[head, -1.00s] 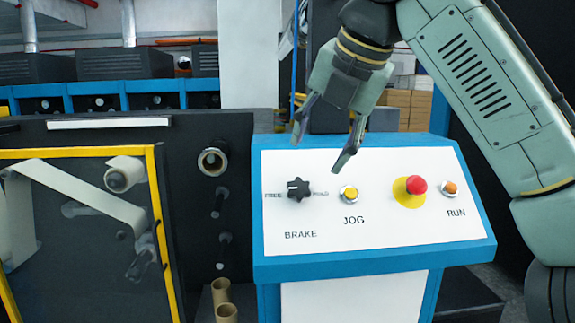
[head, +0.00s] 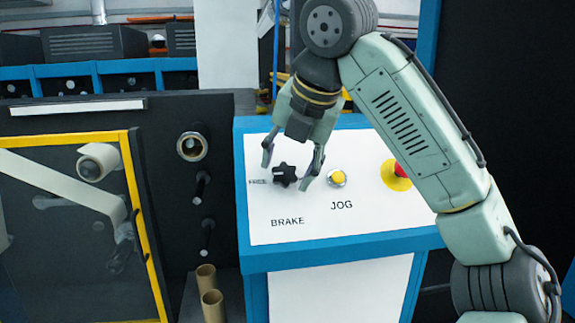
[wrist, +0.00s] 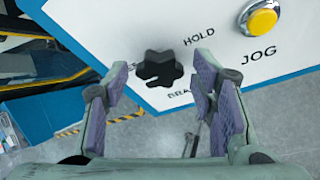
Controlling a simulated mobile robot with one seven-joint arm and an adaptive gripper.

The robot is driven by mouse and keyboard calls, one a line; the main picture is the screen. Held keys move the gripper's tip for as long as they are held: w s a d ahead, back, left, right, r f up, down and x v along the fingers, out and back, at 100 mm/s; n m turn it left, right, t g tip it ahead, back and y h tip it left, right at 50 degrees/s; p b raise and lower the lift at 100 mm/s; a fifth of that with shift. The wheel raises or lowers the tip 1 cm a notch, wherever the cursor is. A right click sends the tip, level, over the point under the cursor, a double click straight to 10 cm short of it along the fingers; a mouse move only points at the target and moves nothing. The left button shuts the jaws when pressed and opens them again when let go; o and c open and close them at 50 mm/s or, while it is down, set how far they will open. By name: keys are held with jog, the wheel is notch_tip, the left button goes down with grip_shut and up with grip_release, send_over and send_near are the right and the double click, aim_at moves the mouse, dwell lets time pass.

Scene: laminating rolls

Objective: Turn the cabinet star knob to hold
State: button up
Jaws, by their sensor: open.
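The black star knob (head: 284,175) sits on the white panel of the blue cabinet (head: 262,258), above the BRAKE label. Its FREE label shows at its left in the head view. The HOLD label shows near the knob (wrist: 159,69) in the wrist view; in the head view my gripper covers that spot. My gripper (head: 288,172) is open, its fingers on either side of the knob in the head view. In the wrist view the knob appears just beyond and between the fingertips, with no clear contact. I cannot tell which label the knob points to.
A yellow jog button (head: 337,178) is close to the right of my gripper. A red stop button (head: 400,168) on a yellow base is partly behind my arm. A dark machine with a yellow-framed window (head: 75,230) stands at the left. Cardboard cores (head: 212,303) stand below.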

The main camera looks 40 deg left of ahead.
jog(key=shift+w+a+f, duration=0.1)
jog(key=shift+a+f, duration=0.1)
jog(key=shift+f, duration=0.15)
jog(key=shift+c, duration=0.2)
jog(key=c, duration=1.1)
